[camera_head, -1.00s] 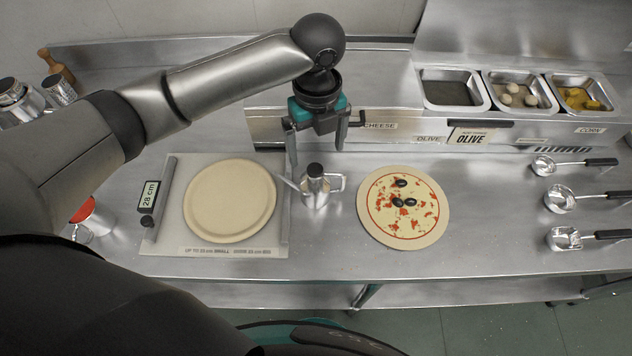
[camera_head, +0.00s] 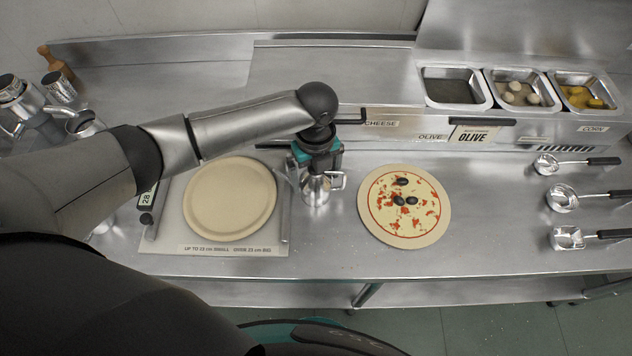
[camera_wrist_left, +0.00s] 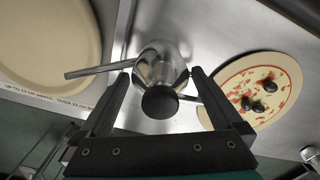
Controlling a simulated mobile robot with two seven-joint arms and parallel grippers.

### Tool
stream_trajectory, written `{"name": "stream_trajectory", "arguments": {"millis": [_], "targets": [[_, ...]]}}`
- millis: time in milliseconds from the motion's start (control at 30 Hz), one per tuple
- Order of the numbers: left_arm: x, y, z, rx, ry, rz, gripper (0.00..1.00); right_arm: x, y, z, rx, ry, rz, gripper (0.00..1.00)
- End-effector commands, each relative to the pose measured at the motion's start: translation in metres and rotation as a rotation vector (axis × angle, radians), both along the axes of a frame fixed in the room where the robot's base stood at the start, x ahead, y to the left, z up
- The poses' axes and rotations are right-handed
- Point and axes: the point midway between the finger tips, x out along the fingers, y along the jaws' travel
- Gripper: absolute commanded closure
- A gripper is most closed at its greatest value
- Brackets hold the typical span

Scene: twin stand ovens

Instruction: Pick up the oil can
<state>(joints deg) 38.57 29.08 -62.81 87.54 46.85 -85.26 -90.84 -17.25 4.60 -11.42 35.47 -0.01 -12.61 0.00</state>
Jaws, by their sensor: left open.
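The oil can (camera_head: 315,192) is a small shiny metal can with a spout to the left and a handle to the right. It stands upright on the steel counter between the dough board and the pizza. My left gripper (camera_head: 316,178) is directly over it, pointing down, and hides its upper part in the head view. In the left wrist view, the oil can (camera_wrist_left: 158,70) with its dark knob lies between the two open fingers (camera_wrist_left: 160,92). The fingers straddle the can; I cannot tell whether they touch it. My right gripper is not in view.
A dough round (camera_head: 230,198) lies on a pale board (camera_head: 170,235) to the left. A topped pizza (camera_head: 404,206) lies close on the right. Several ladles (camera_head: 562,198) sit far right. Topping bins (camera_head: 452,88) stand behind. The counter front (camera_head: 330,262) is clear.

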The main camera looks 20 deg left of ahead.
Motion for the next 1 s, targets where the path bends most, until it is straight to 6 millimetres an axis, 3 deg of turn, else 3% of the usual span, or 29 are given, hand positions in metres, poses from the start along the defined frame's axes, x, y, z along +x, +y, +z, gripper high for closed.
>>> {"name": "stream_trajectory", "arguments": {"millis": [100,800,1000], "targets": [[-0.0002,-0.0001,0.0003,0.000,0.000,0.000,0.00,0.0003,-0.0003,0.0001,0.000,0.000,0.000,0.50],[-0.0001,-0.0001,0.0008,-0.001,0.001,0.000,0.79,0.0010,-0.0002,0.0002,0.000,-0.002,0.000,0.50],[0.0006,-0.0003,0.0015,-0.002,-0.001,0.000,0.80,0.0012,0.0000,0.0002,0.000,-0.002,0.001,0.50]]}}
